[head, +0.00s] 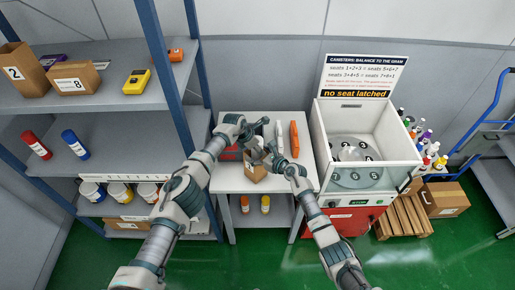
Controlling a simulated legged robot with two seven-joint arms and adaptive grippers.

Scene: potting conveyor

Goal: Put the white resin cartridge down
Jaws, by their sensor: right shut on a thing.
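The white resin cartridge (280,133) is a slim white piece over the white table, left of an orange one. My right gripper (276,158) is at its near end and shut on it; the fingers are small and partly hidden. I cannot tell whether the cartridge touches the tabletop. My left gripper (258,148) is close beside the right one, above an open cardboard box (256,173). Its fingers are too dark and overlapped to tell whether they are open or shut.
A red item (230,154) is partly behind my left arm. A white canister machine (392,150) stands close on the right, a grey shelf rack (108,122) on the left. Bare tabletop shows at front left.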

